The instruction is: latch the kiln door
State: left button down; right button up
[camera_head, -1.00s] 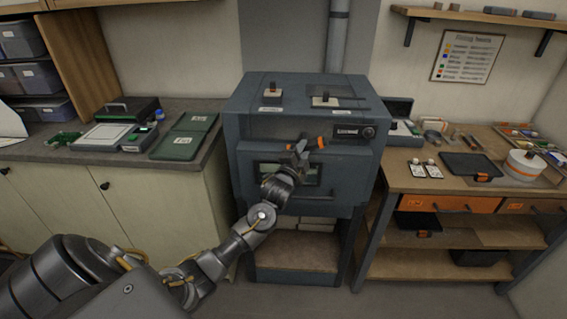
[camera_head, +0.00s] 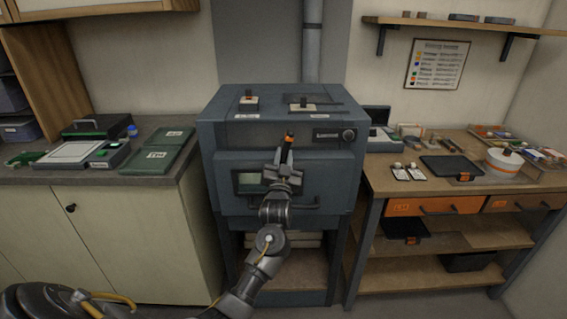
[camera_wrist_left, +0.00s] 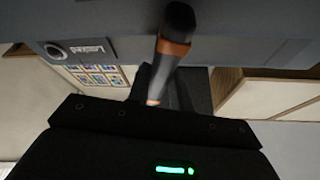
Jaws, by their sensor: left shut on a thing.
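The kiln (camera_head: 212,135) is a blue-grey box in the middle of the head view. Its door (camera_head: 229,205) looks closed, with a small window (camera_head: 246,183) and a bar handle at its lower right. A dark latch lever with an orange band (camera_head: 290,136) stands roughly upright at the door's top edge. My left gripper (camera_head: 284,168) is at the lever and shut on it; its fingers hide the lower part. In the left wrist view, the dark lever (camera_wrist_left: 175,35) with its orange band rises from between the fingers. My right gripper is not in view.
A label and round knob (camera_head: 349,135) sit right of the lever. Two switches (camera_head: 249,101) are on the kiln top. A left counter (camera_head: 50,174) holds a tray and green boards. A wooden workbench (camera_head: 380,180) stands close on the right.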

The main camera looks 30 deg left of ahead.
pick_arm(q)
jog(key=n+y, duration=0.1)
jog(key=n, duration=0.1)
jog(key=n+b, duration=0.1)
jog(key=shift+d+r+n+g+y, duration=0.1)
jog(key=shift+n+g+y, duration=0.2)
jog(key=shift+n+y, duration=0.1)
jog(key=shift+n, duration=0.5)
jog(key=shift+r+n+y+b, duration=0.15)
jog(key=shift+n+y+b, duration=0.15)
jog(key=shift+y, duration=0.1)
jog(key=c, duration=1.5)
grip_release()
jog(key=shift+c, duration=0.2)
jog(key=o, duration=0.3)
jog(key=shift+w, duration=0.15)
jog(key=shift+f, duration=0.2)
